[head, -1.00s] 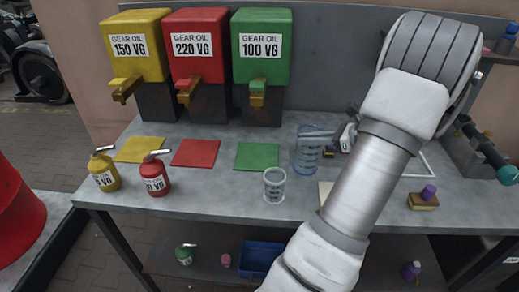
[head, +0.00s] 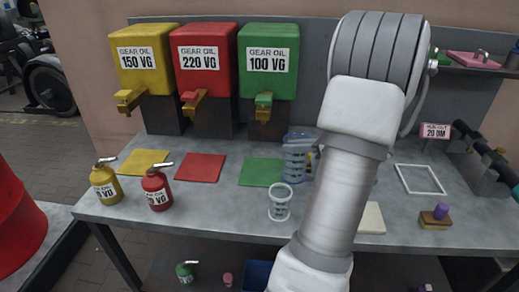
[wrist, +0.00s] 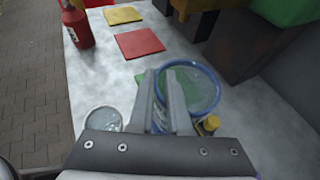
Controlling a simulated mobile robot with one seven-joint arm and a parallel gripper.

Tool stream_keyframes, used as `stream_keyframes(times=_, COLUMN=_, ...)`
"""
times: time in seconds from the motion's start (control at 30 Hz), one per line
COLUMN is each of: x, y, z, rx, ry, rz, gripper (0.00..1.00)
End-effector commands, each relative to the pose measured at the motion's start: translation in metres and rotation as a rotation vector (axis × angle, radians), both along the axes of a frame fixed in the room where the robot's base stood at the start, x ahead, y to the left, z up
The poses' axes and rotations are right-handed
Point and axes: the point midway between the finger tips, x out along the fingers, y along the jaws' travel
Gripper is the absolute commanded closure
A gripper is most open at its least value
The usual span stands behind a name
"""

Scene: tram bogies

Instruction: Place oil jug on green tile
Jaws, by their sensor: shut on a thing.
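The clear oil jug (head: 297,160) with a blue rim is upright and overlaps the right edge of the green tile (head: 259,173) in the head view. I cannot tell whether its base touches the tile or the bench. In the wrist view, my gripper (wrist: 164,88) is shut on the jug (wrist: 203,88) at its near side. Green shows through the jug, and a bit of green tile (wrist: 140,78) shows left of the fingers. In the head view my arm hides the gripper.
A clear cup (head: 280,203) stands in front of the green tile. The red tile (head: 200,168) and yellow tile (head: 144,162) are bare. The red can (head: 156,190) and yellow can (head: 104,184) stand at front left. The green oil tank (head: 267,65) stands behind the green tile.

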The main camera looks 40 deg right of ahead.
Motion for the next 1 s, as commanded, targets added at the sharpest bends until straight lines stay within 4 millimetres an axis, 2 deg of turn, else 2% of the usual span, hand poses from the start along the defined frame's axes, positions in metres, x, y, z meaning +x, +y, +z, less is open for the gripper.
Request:
stream_keyframes(times=0.03, x=0.015, y=0.004, z=0.0, rx=-0.002, ry=-0.001, rz=0.005, gripper=1.0)
stream_keyframes(times=0.2, x=0.06, y=0.011, z=0.0, rx=-0.001, ry=-0.001, rz=0.005, gripper=1.0)
stream_keyframes(times=0.4, x=0.095, y=0.016, z=0.0, rx=-0.001, ry=0.0, rz=0.002, gripper=1.0)
stream_keyframes(times=0.67, x=0.114, y=0.02, z=0.0, rx=0.0, ry=-0.001, rz=0.0, gripper=1.0)
stream_keyframes(times=0.83, x=0.116, y=0.02, z=-0.029, rx=0.004, ry=0.001, rz=-0.002, gripper=1.0)
stream_keyframes(times=1.0, x=0.116, y=0.019, z=-0.035, rx=-0.001, ry=-0.001, rz=-0.001, gripper=1.0)
